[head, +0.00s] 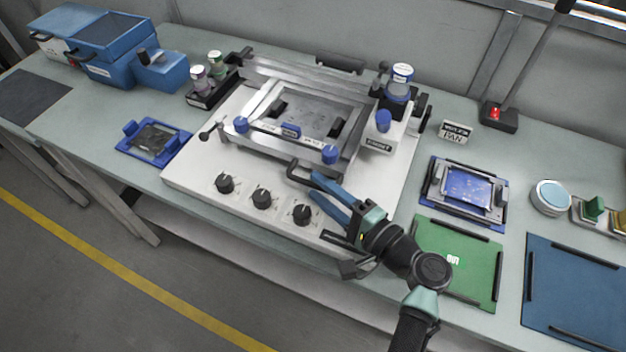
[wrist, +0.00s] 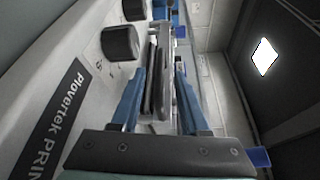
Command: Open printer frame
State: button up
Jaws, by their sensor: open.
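The printer (head: 200,165) is a white base with a silver frame (head: 258,107) lying flat and closed across its top, with blue knobs along the near side. A dark bar handle (head: 297,173) sticks out from the frame's near edge. My gripper (head: 315,187) is open, with its blue fingers pointing at the handle from the near right. In the wrist view the fingers of my gripper (wrist: 160,75) stand apart on either side of dark and grey bars (wrist: 150,85), which look like the handle. Contact cannot be told.
Several black knobs (head: 262,198) line the printer's front. A bottle (head: 401,82) stands on a block at the frame's right. A blue fixture (head: 463,190) and a green mat (head: 470,240) lie to the right. A blue tray (head: 153,142) sits to the left.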

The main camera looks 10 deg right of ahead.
jog(key=shift+x, duration=1.3)
grip_shut()
dwell(0.5)
